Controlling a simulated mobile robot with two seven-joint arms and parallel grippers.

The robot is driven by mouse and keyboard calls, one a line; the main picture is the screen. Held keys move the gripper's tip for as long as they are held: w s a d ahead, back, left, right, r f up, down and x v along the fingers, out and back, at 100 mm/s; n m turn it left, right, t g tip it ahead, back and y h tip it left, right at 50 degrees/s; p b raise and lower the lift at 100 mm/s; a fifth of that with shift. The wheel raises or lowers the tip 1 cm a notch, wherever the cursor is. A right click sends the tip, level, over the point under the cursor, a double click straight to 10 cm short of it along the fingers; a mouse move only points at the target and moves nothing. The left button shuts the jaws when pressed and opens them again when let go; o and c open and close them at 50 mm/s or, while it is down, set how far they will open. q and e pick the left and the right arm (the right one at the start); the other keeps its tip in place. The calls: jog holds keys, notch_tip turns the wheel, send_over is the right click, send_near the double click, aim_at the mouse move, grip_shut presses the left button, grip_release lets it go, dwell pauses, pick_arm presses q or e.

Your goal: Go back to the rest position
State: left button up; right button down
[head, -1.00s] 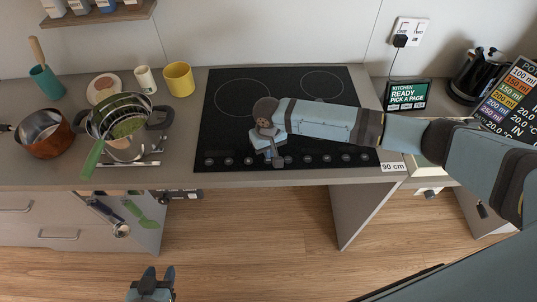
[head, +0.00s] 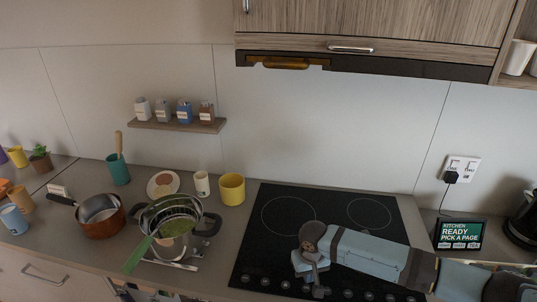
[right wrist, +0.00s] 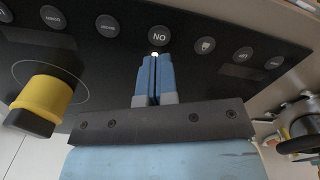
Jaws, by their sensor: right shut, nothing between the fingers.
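My right arm reaches in from the right over the black cooktop (head: 262,252) in the head view. My right gripper (head: 319,292) points down over the cooktop's front row of round controls. In the right wrist view, its blue fingers (right wrist: 154,66) are together and empty, with their tips by the round control marked "NO" (right wrist: 159,36) as it appears there. I cannot tell whether they touch it. My left gripper is not in the head view.
Left of the cooktop are a pot with a green-handled strainer (head: 172,211), a copper pan (head: 101,222) and a yellow mug (head: 232,188). A sign (head: 459,233) and black kettle (head: 523,222) stand at right. A yellow part with a black end (right wrist: 44,101) is close to the right wrist.

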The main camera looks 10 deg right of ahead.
jog(key=s+a+f+n+t+y, duration=0.1)
jog(key=s+a+f+t+y, duration=0.15)
jog(key=s+a, duration=0.35)
jog(key=s+a+f+n+t+y, duration=0.1)
jog(key=s+a+f+t+y, duration=0.1)
jog(key=s+a+y, duration=0.3)
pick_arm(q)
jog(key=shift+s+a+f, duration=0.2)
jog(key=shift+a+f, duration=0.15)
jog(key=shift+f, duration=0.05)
pick_arm(e)
jog(key=s+d+t+h, duration=0.4)
jog(key=s+d+t, duration=0.2)
jog(key=s+d, duration=0.8)
jog(key=shift+d+f+m+h, duration=0.3)
jog(key=shift+d+f+h, duration=0.05)
jog(key=shift+d, duration=0.15)
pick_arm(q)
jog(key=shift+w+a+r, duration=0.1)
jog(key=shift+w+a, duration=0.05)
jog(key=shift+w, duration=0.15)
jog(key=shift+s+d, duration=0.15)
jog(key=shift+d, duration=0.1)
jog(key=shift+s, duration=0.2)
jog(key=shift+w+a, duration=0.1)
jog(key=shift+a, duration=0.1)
